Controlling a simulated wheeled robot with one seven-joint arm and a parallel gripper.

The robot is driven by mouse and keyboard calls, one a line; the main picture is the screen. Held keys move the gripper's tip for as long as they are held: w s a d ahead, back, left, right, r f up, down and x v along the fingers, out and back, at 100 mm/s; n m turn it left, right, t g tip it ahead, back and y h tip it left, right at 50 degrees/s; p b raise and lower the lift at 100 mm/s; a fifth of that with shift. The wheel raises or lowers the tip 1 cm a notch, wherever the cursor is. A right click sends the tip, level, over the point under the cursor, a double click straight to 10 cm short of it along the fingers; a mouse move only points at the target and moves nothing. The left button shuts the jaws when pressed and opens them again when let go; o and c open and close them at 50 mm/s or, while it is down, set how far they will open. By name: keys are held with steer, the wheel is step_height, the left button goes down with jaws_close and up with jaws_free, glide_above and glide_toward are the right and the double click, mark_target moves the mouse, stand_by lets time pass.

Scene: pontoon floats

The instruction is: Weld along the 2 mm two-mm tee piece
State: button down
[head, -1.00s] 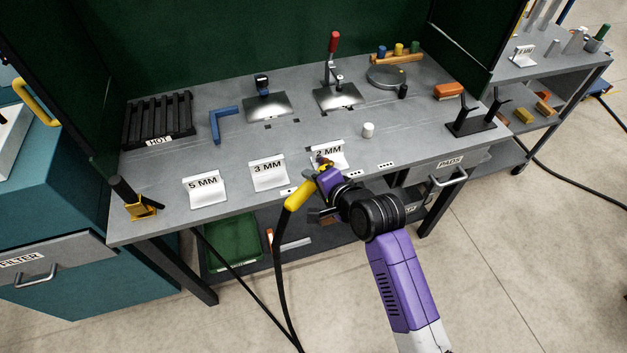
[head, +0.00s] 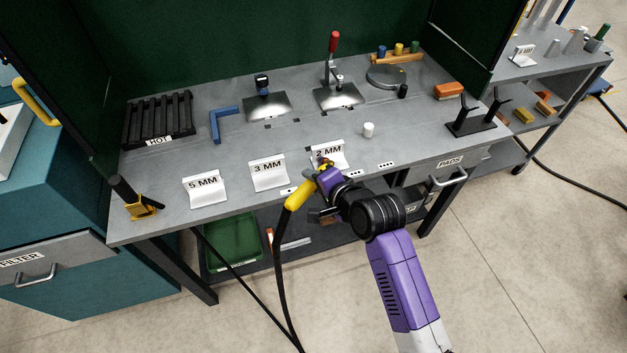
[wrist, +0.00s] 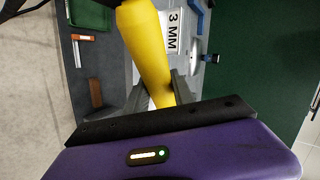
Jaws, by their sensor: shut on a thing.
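My gripper (head: 322,176) is at the front edge of the bench, just in front of the 2 MM sign (head: 328,153). It is shut on a yellow welding torch (head: 297,195) with a dark cable hanging down. The torch's yellow handle (wrist: 145,45) also crosses the wrist view between the fingers. The torch tip is near the lower part of the 2 MM sign, and I cannot tell whether it touches anything. Any tee piece by that sign is hidden or too small to make out.
The 3 MM sign (head: 268,172) and 5 MM sign (head: 204,189) stand to the left. Two shiny plates (head: 267,106) (head: 338,95) lie behind, one under a red-handled clamp (head: 333,52). A black rack (head: 158,120) sits by the HOT label. A black forked stand (head: 477,120) is at right.

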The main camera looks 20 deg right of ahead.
steer(key=shift+d+p, duration=0.4)
steer(key=shift+d, duration=1.85)
stand_by(2.9)
steer(key=shift+s+r+p, duration=0.1)
steer(key=shift+r+p, duration=0.25)
steer(key=shift+p, duration=0.15)
stand_by(0.5)
steer(key=shift+s+r+p, duration=0.9)
steer(key=shift+s+r, duration=1)
steer(key=shift+s, duration=0.05)
